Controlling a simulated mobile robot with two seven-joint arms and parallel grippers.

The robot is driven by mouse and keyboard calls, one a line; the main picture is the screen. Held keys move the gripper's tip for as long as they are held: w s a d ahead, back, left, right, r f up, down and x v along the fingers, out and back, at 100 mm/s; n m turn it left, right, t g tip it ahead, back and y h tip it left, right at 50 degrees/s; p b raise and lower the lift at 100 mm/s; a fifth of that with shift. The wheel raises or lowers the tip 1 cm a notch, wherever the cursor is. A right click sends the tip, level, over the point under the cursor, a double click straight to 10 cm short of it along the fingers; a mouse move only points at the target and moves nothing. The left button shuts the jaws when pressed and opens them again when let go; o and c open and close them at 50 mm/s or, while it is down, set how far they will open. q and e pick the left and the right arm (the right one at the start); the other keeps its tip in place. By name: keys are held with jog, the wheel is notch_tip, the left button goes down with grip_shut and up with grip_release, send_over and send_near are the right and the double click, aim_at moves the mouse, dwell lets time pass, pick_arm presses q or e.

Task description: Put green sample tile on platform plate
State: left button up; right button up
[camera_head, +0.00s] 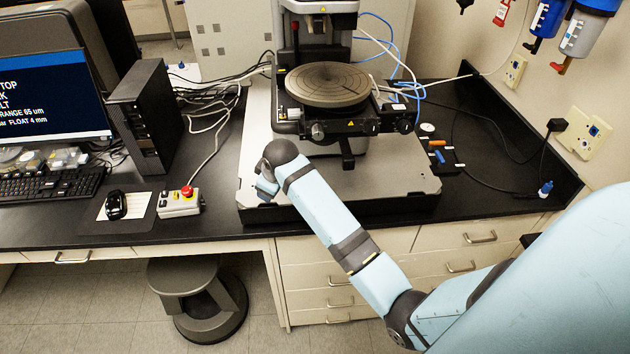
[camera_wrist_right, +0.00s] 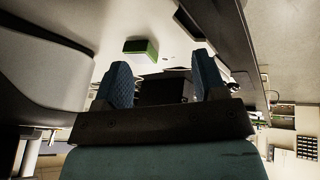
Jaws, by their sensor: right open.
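The platform plate (camera_head: 328,85) is a round, dark grooved disc on the profiler's stage in the head view; its top looks bare. In the right wrist view, the green sample tile (camera_wrist_right: 141,47) is a small block with a bright green edge on a pale surface. My right gripper (camera_wrist_right: 163,70) is open, with its two blue fingers apart and nothing between them. The tile lies beyond the fingertips, nearer the left finger in that picture. I cannot make out the tile in the head view, where my right arm covers part of the base. My left gripper is not in view.
The profiler base (camera_head: 395,175) has bare room right of my arm. Small orange and blue pieces lie on a dark holder (camera_head: 440,163) at right. Cables run behind.

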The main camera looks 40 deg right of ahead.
jog(key=s+a+f+m+t+y, duration=0.1)
jog(key=s+f, duration=0.3)
jog(key=s, duration=0.6)
jog(key=s+a+f+m+t+y, duration=0.1)
jog(key=s+a+f, duration=0.3)
jog(key=s, duration=0.6)
jog(key=s+a+f+m+t+y, duration=0.1)
jog(key=s+a+f+t, duration=0.2)
jog(key=s+f, duration=0.3)
jog(key=s, duration=0.5)
jog(key=shift+a+f+t, duration=0.2)
jog(key=shift+a+t, duration=0.05)
jog(key=shift+t, duration=0.05)
jog(key=shift+s, duration=0.1)
